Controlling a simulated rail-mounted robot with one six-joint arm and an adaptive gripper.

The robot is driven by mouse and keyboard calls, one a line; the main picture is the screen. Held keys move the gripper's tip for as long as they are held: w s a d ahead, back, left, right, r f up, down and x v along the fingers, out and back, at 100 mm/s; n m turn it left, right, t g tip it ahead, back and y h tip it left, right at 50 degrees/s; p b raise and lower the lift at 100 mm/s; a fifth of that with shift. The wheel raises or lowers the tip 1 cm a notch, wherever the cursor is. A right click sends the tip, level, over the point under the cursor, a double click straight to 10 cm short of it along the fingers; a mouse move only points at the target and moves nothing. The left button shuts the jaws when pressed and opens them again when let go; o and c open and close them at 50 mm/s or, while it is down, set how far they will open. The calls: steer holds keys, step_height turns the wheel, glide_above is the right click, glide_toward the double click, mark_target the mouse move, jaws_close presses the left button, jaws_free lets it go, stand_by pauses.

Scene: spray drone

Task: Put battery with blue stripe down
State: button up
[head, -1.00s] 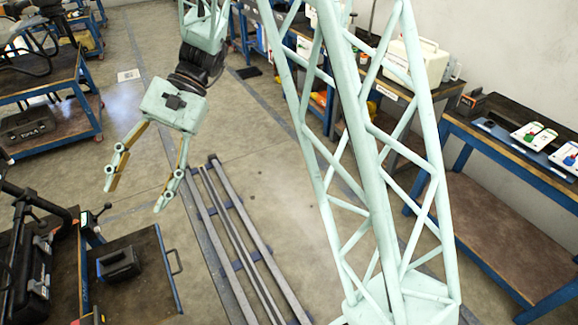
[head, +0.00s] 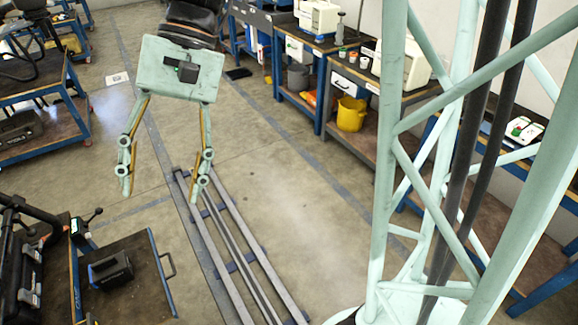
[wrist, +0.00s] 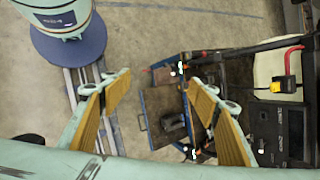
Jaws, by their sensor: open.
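My gripper (head: 162,186) hangs in the air, open, with nothing between its fingers in the head view. It also shows in the wrist view (wrist: 160,84), again empty. A dark box-shaped unit with a handle (head: 110,269) lies on the dark top of a blue-framed cart (head: 142,299), below and left of my gripper. It also shows in the wrist view (wrist: 173,122), beyond the fingertips and apart from them.
A black case (head: 30,275) stands at the far left. Floor rails (head: 235,255) run below and right of my gripper. Benches with white machines (head: 319,15) and a yellow bucket (head: 351,114) line the right wall. Open floor lies between.

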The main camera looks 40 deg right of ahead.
steer(key=s+d+r+n+t+h, duration=0.1)
steer(key=s+d+r+t+h, duration=0.2)
steer(key=s+d, duration=0.4)
steer(key=s+d+r+n+t+h, duration=0.2)
steer(key=s+d+r+t, duration=0.1)
steer(key=s+d, duration=0.5)
steer(key=shift+s+d+r+n+t+h, duration=0.2)
steer(key=shift+s+r+n+t+h, duration=0.15)
steer(key=shift+s+r, duration=0.55)
stand_by(0.4)
